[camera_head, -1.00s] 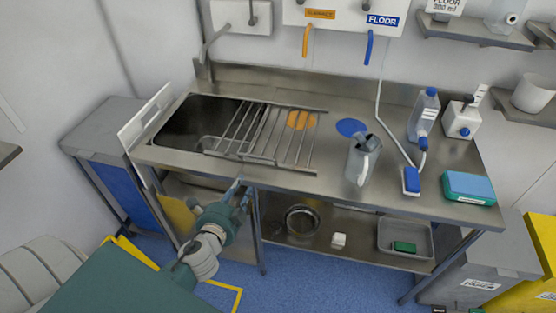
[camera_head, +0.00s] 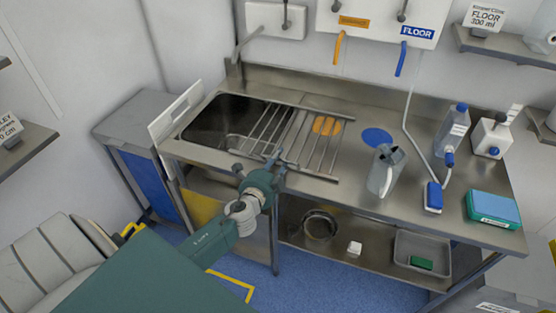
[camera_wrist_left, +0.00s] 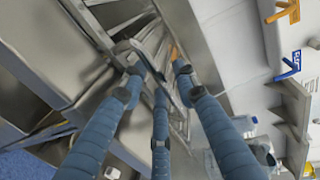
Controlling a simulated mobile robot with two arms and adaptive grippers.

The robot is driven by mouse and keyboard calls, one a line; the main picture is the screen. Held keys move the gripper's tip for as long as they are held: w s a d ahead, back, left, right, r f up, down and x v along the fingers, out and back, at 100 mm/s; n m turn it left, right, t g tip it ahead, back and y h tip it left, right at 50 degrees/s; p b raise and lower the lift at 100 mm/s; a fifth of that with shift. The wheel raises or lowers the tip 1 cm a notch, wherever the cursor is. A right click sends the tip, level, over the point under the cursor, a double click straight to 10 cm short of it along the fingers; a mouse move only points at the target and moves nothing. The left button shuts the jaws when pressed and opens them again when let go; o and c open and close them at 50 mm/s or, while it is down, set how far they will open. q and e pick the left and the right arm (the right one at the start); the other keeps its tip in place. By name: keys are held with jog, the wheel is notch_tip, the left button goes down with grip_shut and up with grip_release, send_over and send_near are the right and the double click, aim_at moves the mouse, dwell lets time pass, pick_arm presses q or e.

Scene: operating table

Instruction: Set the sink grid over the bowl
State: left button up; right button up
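The sink grid (camera_head: 312,150) is a metal rack of parallel bars with a raised front handle-like rail. It lies with its left part over the right side of the dark sink bowl (camera_head: 215,122) and its right part on the steel drainboard. The bowl's left side is uncovered. My left gripper (camera_head: 268,163) is at the grid's front edge, in front of the counter. In the left wrist view its three blue fingers (camera_wrist_left: 158,78) are spread, with grid bars (camera_wrist_left: 150,45) beyond and between the tips. I cannot tell whether they touch. My right gripper is not in view.
On the counter stand a grey jug (camera_head: 385,172), a blue disc (camera_head: 377,137), a blue-capped bottle (camera_head: 452,130), a white bottle (camera_head: 490,138) and a blue-green sponge box (camera_head: 493,208). An orange disc (camera_head: 327,126) lies under the grid's right part. A white side panel (camera_head: 176,122) edges the sink.

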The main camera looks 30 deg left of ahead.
pick_arm(q)
grip_shut()
jog(key=shift+a, duration=0.1)
